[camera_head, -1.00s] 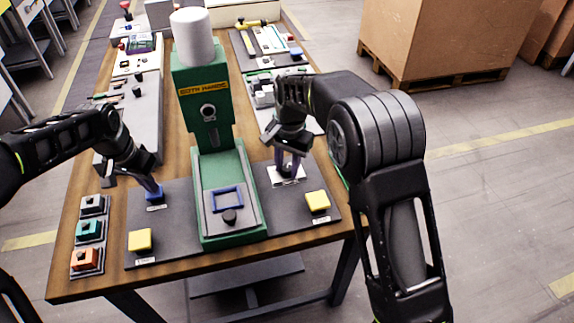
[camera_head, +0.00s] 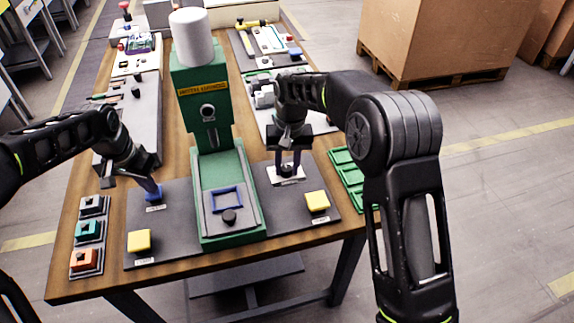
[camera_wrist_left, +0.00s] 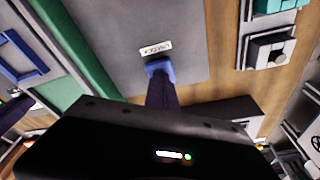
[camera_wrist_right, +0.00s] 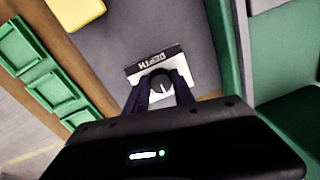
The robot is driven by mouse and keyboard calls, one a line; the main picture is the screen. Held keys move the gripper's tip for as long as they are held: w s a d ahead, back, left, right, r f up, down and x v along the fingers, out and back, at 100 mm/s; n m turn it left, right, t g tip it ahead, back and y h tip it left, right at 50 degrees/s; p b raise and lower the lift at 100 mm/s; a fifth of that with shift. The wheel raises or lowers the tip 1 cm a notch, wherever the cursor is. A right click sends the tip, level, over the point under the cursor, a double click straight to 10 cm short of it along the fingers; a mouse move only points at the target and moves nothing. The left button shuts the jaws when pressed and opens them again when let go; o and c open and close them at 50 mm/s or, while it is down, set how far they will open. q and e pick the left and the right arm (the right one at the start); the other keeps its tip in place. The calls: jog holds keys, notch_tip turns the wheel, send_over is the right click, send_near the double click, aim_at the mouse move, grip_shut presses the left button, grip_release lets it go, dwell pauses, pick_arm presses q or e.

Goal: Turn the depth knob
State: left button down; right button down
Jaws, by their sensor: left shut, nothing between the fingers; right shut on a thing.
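The depth knob (camera_wrist_right: 161,84) is a small dark round knob on a white plate labelled DEPTH (camera_wrist_right: 150,62), clear in the right wrist view. In the head view its white plate (camera_head: 287,175) lies on the grey panel right of the green machine. My right gripper (camera_wrist_right: 160,92) is shut on the knob, one finger on each side, and it points down there in the head view (camera_head: 288,168). My left gripper (camera_head: 155,194) is shut and empty, its tips by a small label (camera_wrist_left: 155,47) on the grey panel left of the machine.
The green machine (camera_head: 205,105) with a white cylinder on top stands between the arms. Yellow buttons (camera_head: 139,241) (camera_head: 317,201) sit at the panel's front corners. A button box (camera_head: 88,232) is at far left. Green trays (camera_head: 345,165) lie on the right edge.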

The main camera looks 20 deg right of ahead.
pick_arm(q)
jog(key=shift+f, duration=0.1)
pick_arm(e)
jog(key=shift+s, duration=0.1)
jog(key=c, duration=1.1)
grip_release()
jog(key=shift+o, duration=0.2)
jog(key=shift+r, duration=0.1)
notch_tip(320, 180, up, 12)
jog(key=shift+d, duration=0.3)
notch_tip(320, 180, up, 5)
jog(key=p, duration=0.5)
send_over(289, 168)
pick_arm(q)
notch_tip(289, 168, up, 7)
pick_arm(e)
jog(key=shift+f, duration=0.25)
